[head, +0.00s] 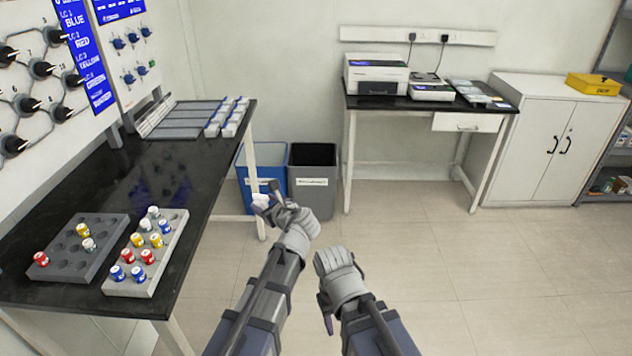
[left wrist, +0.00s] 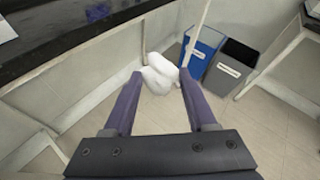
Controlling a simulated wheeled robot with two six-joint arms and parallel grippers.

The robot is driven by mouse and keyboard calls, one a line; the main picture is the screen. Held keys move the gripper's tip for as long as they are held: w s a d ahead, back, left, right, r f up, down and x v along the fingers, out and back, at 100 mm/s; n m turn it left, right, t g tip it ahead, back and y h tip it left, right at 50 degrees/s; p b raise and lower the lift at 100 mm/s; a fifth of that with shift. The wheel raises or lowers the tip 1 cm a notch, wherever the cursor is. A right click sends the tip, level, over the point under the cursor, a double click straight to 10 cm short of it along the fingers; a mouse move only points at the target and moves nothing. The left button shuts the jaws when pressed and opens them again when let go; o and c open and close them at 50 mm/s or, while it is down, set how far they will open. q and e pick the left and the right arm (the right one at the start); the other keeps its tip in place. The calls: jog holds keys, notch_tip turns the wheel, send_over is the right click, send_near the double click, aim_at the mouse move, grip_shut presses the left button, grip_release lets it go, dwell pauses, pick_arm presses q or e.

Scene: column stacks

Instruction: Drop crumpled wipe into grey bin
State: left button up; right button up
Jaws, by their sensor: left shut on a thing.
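A white crumpled wipe (left wrist: 160,76) is held between the two fingertips of my left gripper (left wrist: 158,82). In the head view, my left gripper (head: 270,198) is in front of the bins, and a bit of the white wipe (head: 261,199) shows at its tip. The grey bin (head: 312,186) stands on the floor beside the blue bin, with a dark open top and a white label. It also shows in the left wrist view (left wrist: 230,69), to the right of the wipe. My right gripper (head: 325,309) hangs low near the bottom centre; its jaws are not clear.
The blue bin (head: 264,160) stands directly left of the grey bin. A black-topped bench (head: 110,190) with racks of coloured-cap vials is on the left. A table with printers (head: 400,106) and a white cabinet (head: 540,140) stand to the right. The floor at right (head: 480,270) is clear.

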dwell(0.4)
notch_tip(320, 180, up, 13)
jog(key=p, duration=1.3)
jog(key=shift+w+f, duration=0.1)
